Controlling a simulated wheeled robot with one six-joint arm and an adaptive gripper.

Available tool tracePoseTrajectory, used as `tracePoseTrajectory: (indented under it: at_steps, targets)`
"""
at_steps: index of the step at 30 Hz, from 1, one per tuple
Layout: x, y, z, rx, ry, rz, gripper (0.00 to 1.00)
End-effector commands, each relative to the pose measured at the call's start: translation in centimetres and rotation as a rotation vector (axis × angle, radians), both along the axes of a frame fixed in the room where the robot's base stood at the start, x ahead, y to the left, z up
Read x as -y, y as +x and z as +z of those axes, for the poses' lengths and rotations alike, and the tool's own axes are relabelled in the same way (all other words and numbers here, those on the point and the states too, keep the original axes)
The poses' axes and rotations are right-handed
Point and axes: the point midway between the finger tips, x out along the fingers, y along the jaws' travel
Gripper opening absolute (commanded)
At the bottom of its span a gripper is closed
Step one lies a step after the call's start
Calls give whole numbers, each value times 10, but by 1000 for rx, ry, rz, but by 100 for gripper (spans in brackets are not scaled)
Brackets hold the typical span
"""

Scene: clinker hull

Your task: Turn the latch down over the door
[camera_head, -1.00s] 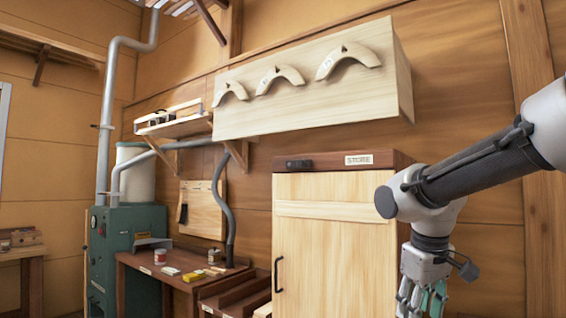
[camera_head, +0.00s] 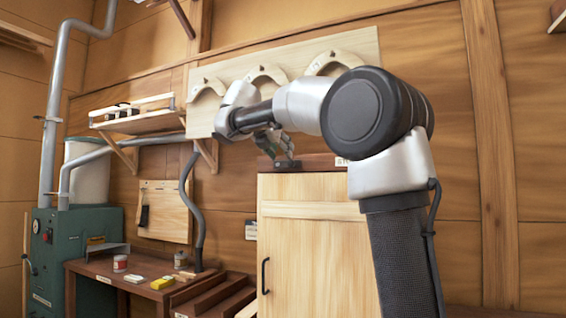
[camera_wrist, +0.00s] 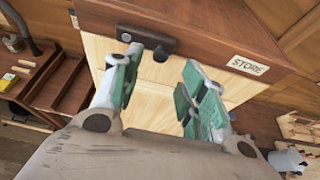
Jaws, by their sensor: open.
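The latch is a dark, short bar (camera_wrist: 146,39) with a round end, lying roughly level along the dark red-brown header above the door; it also shows in the head view (camera_head: 287,164), partly behind my gripper. The door (camera_head: 315,250) is pale wood with a black upright handle, and looks shut. Its upper part also shows in the wrist view (camera_wrist: 160,72). My gripper (camera_wrist: 160,65) has its green-padded fingers apart and empty, with the latch just beyond the fingertips. In the head view my gripper (camera_head: 283,150) is in front of the header. I cannot tell whether a finger touches the latch.
The header carries a STORE label (camera_wrist: 247,66). A pale board (camera_head: 230,85) with curved wooden pieces hangs just above my gripper. A workbench (camera_head: 130,272) with small items and a green machine (camera_head: 70,255) stand to the left.

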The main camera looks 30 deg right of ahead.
Motion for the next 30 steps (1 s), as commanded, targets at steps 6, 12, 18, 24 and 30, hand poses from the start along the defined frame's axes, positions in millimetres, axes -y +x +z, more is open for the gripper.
tracePoseTrajectory:
  at_steps: [6,12,18,24,30]
  targets:
    - [21,16,-12,-15,-8,2,42]
    - [45,34,-25,-14,-6,4,42]
    - [55,43,-30,-11,-5,5,42]
    - [56,44,-31,-11,-5,6,42]
    - [56,44,-31,-11,-5,6,15]
